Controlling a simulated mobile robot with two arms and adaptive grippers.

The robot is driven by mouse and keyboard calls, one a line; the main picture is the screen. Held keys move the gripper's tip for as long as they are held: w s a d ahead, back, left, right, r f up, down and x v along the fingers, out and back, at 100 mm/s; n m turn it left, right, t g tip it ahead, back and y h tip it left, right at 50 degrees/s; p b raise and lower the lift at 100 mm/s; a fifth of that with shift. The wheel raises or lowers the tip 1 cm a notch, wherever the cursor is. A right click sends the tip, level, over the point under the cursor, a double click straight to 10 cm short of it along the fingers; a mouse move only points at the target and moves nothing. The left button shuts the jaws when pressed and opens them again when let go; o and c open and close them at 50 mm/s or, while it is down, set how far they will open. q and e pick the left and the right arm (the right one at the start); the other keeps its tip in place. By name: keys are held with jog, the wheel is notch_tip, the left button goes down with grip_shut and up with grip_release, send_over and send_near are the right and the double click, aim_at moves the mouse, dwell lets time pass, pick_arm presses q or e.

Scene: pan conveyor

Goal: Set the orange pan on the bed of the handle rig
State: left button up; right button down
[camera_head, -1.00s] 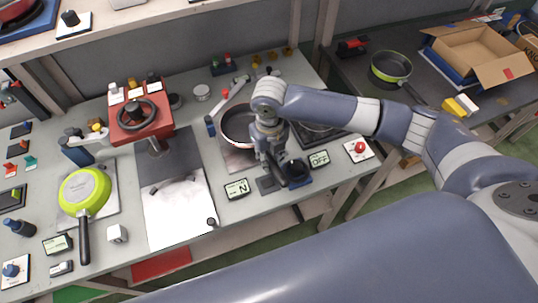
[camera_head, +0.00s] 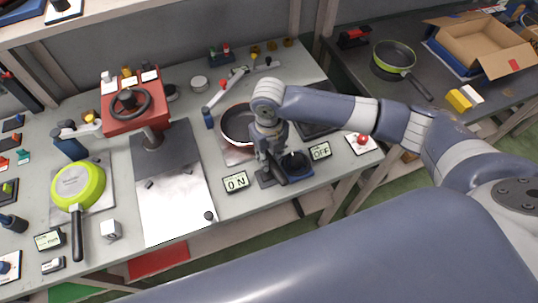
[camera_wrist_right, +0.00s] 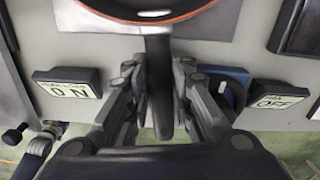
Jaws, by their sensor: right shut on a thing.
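The orange pan (camera_head: 236,123), dark inside with an orange rim, is upright over a pale plate (camera_head: 232,156), which looks like the bed of the handle rig. I cannot tell whether the pan touches it. My right gripper (camera_head: 272,172) is shut on the pan's black handle. In the right wrist view, the handle (camera_wrist_right: 160,75) runs between the fingers and the orange rim (camera_wrist_right: 150,14) shows at the top. A blue holder with a dark cup (camera_head: 296,166) stands close beside the gripper. My left gripper is not in view.
An ON sign (camera_head: 236,181) and an OFF sign (camera_head: 320,151) flank the gripper. A jointed white arm (camera_head: 222,92) stands behind the pan. A green pan (camera_head: 77,184) lies at left; a red button (camera_head: 362,140) is at right.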

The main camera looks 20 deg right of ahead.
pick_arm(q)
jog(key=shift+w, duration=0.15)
pick_arm(e)
jog(key=shift+f, duration=0.1)
jog(key=c, duration=1.5)
grip_release()
jog(key=shift+o, duration=0.9)
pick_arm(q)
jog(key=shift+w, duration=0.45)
pick_arm(e)
jog(key=shift+f, duration=0.1)
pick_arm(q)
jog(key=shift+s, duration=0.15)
